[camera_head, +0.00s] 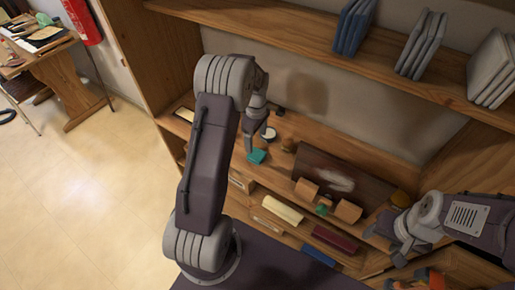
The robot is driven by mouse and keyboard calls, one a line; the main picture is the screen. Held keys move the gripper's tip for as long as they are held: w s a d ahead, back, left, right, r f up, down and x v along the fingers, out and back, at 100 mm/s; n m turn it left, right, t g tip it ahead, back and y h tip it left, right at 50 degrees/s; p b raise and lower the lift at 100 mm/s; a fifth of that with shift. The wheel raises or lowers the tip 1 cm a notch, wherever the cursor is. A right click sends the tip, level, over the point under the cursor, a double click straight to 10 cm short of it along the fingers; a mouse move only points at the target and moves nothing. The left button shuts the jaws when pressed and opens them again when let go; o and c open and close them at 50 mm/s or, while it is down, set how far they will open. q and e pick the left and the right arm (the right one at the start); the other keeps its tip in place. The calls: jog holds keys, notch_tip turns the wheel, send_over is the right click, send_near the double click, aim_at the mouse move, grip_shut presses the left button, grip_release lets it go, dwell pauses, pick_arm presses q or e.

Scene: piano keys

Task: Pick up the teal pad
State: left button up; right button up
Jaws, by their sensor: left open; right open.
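The teal pad (257,156) is a small blue-green block on the wooden shelf top, near its front edge. My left gripper (256,142) points down just above and behind the pad. It is open, and from this angle I cannot tell whether its fingers touch the pad or are around it. My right gripper (383,246) is open and empty at the lower right, well away from the pad.
A round white-and-dark item (268,133) sits close behind my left gripper. A dark board (341,178) and wooden blocks (348,212) stand to the right. Cream (282,209), dark red (335,239) and blue (318,255) bars lie lower down. Grey books (421,45) are on the upper shelf.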

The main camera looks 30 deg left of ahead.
aim_at(256, 154)
pick_arm(q)
jog(key=shift+s+d+f, duration=0.1)
jog(key=shift+s+f, duration=0.15)
jog(key=shift+f, duration=0.25)
jog(key=shift+s+f, duration=0.2)
jog(key=shift+f, duration=0.3)
jog(key=w+f, duration=0.1)
jog(key=f, duration=0.1)
jog(key=shift+w+f+p, duration=0.3)
jog(key=shift+w+p, duration=0.05)
jog(key=shift+p, duration=0.05)
jog(key=f, duration=0.1)
jog(key=f+p, duration=0.1)
jog(key=f, duration=0.2)
jog(key=shift+s+f, duration=0.2)
jog(key=shift+s, duration=0.1)
jog(key=shift+w+a+f, duration=0.2)
jog(key=shift+w, duration=0.05)
jog(key=shift+s+r, duration=0.1)
jog(key=shift+s, duration=0.05)
jog(key=c, duration=1.4)
notch_tip(256, 154, up, 10)
jog(key=shift+b, duration=0.6)
jog(key=shift+c, duration=0.2)
pick_arm(e)
jog(key=shift+w+r, duration=0.1)
jog(key=shift+r, duration=0.15)
